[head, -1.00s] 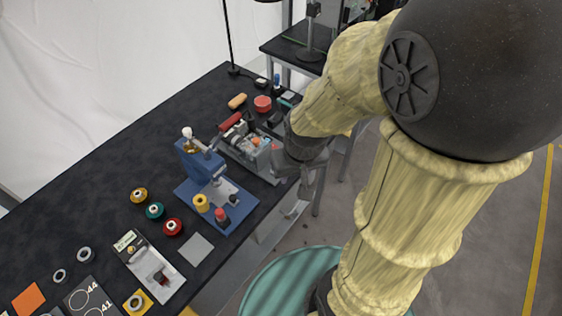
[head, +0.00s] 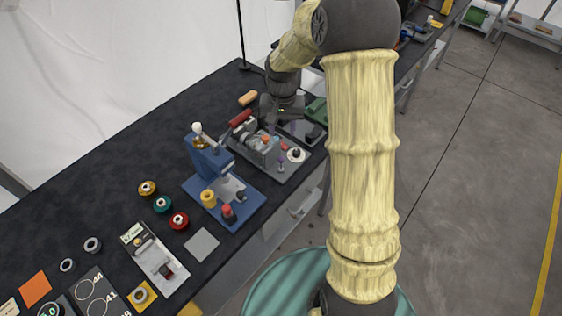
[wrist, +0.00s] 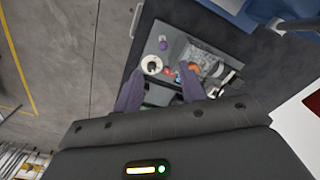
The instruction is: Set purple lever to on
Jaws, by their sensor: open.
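A grey machine on a flat grey base plate (head: 268,170) stands near the front edge of the black table. The purple lever (head: 281,163) is a small upright piece at the base plate's near side. The wrist view shows its purple knob (wrist: 163,43) beyond my fingertips, on a bare part of the plate. I cannot tell its on or off position. My gripper (head: 283,110) is open and empty, above the far end of the machine and apart from the lever. In the wrist view my purple-grey fingers (wrist: 160,84) are spread below the knob.
Beside the lever are a white round dial (head: 296,155), also in the wrist view (wrist: 152,65), and a red button (wrist: 168,71). An orange knob (wrist: 194,66) is near. A blue press (head: 205,165) stands left of the machine. The floor right of the table is clear.

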